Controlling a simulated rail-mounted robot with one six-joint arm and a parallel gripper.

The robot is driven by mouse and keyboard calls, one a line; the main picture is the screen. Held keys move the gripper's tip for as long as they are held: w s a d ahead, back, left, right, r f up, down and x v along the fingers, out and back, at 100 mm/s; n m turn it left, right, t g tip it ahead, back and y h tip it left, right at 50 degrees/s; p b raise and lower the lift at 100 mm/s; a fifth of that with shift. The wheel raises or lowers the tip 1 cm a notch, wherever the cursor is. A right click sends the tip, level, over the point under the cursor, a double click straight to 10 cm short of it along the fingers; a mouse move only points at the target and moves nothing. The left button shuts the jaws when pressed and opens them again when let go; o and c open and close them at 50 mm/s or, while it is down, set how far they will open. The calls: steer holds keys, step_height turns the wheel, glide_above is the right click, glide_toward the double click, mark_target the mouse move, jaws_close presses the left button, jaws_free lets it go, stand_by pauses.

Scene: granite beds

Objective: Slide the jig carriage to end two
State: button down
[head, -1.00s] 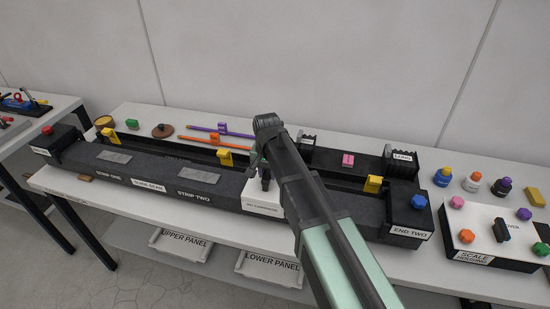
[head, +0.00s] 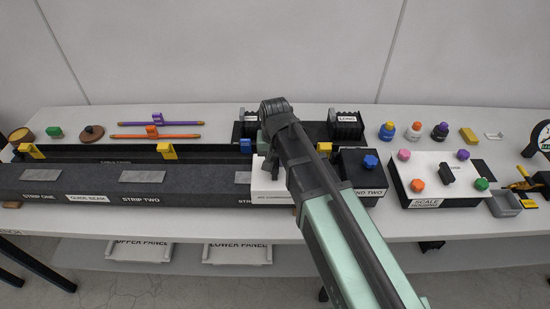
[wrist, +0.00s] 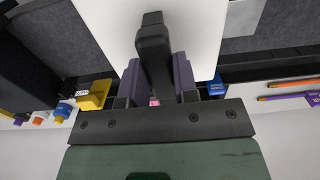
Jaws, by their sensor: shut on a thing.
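The jig carriage (head: 271,187) is a white block astride the dark guide beam (head: 100,184), near its right end; its white top plate (wrist: 200,25) fills the upper middle of the wrist view. My gripper (head: 270,160) is over the carriage, its two fingers (wrist: 158,82) shut on the upright black handle (wrist: 153,40). The dark end two block (head: 364,173) stands to the right of the carriage. The wrist view shows bare grey beam (wrist: 88,30) between the carriage and a dark block on the left. In the head view my arm hides this gap.
Yellow clips (head: 166,151) stand along the beam's back edge. Behind it are a block with a blue knob (head: 246,146) and black ribbed blocks (head: 346,125). A white scale housing (head: 440,178) with coloured knobs stands right of end two.

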steer(key=shift+d, duration=0.1)
steer(key=c, duration=0.9)
jaws_free()
steer(key=shift+d, duration=0.2)
step_height(320, 180, up, 11)
steer(key=p, duration=1)
steer(key=shift+a+f+p, duration=0.1)
steer(key=shift+p, duration=0.3)
